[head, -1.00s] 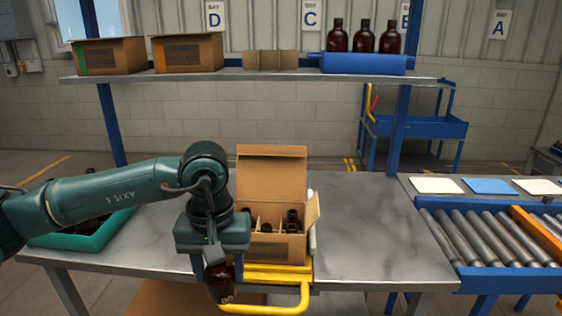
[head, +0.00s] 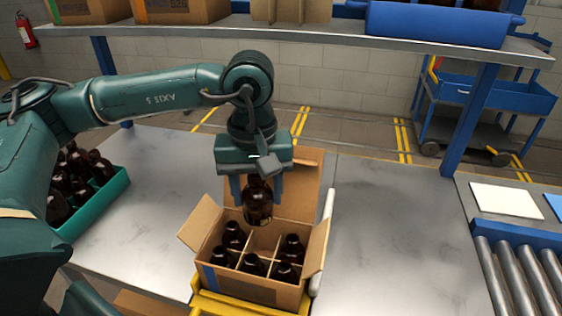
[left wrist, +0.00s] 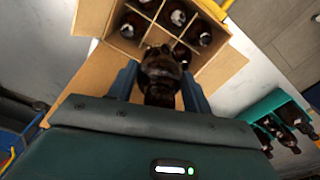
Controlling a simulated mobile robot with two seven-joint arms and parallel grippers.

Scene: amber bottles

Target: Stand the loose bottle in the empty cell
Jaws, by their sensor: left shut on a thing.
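My left gripper (head: 257,184) is shut on a dark amber bottle (head: 257,207), held upright with its base apart from the carton's dividers. The bottle also shows between the fingers in the left wrist view (left wrist: 160,72). Below it is an open cardboard carton (head: 240,283) with divided cells; several amber bottles stand in them. The empty cell (head: 264,241) is in the middle of the back row, just below and slightly right of the held bottle. In the left wrist view the held bottle hides part of the carton (left wrist: 97,18). My right gripper is not in view.
The carton's flaps stand open around it, and it rests on a yellow stand (head: 215,306). A green tray of bottles (head: 98,207) is at left. A shelf (head: 330,32) crosses behind my arm.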

